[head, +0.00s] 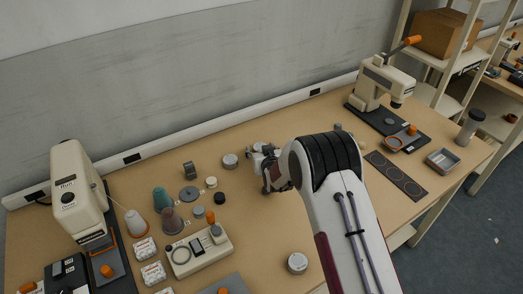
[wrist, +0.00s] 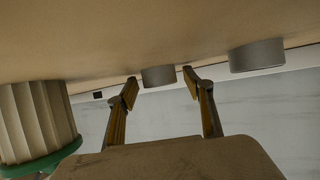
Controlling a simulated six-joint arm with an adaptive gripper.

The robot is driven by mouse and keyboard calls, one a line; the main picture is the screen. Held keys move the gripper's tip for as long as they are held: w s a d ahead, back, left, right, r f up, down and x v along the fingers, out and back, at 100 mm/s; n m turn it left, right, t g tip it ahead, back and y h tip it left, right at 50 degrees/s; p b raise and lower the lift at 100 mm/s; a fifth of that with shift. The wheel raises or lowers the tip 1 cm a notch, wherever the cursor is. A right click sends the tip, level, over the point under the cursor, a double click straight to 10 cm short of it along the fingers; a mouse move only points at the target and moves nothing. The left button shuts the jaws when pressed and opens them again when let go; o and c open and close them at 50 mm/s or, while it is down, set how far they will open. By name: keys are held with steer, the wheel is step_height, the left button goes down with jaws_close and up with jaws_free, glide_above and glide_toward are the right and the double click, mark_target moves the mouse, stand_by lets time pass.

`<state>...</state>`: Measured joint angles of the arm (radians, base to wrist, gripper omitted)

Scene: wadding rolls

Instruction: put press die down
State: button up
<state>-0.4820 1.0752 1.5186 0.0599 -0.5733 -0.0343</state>
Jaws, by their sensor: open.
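My gripper (head: 268,178) is open low over the middle of the table, left of my arm's bulky joint. In the wrist view its two fingers (wrist: 158,88) stand apart with a short grey cylinder (wrist: 158,76) showing between the tips. That cylinder rests on the table; whether the fingers touch it I cannot tell. A second grey cylinder (wrist: 257,55) stands to its right. A fluted beige piece with a green rim (wrist: 38,120) is close at the left. In the head view a grey cylinder (head: 230,161) stands left of my gripper. I cannot tell which piece is the press die.
A lever press (head: 385,85) stands at the back right, with a dark mat (head: 397,176) with rings and a grey tray (head: 441,160) near it. A sewing-machine-like device (head: 78,190), cones and a control box (head: 200,250) crowd the left. A round tin (head: 297,262) stands in front.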

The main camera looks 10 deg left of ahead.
steer(key=shift+r, duration=0.15)
steer(key=shift+s+d+r, duration=0.15)
steer(key=shift+s, duration=0.1)
steer(key=shift+v, duration=5.65)
steer(key=shift+r, duration=0.1)
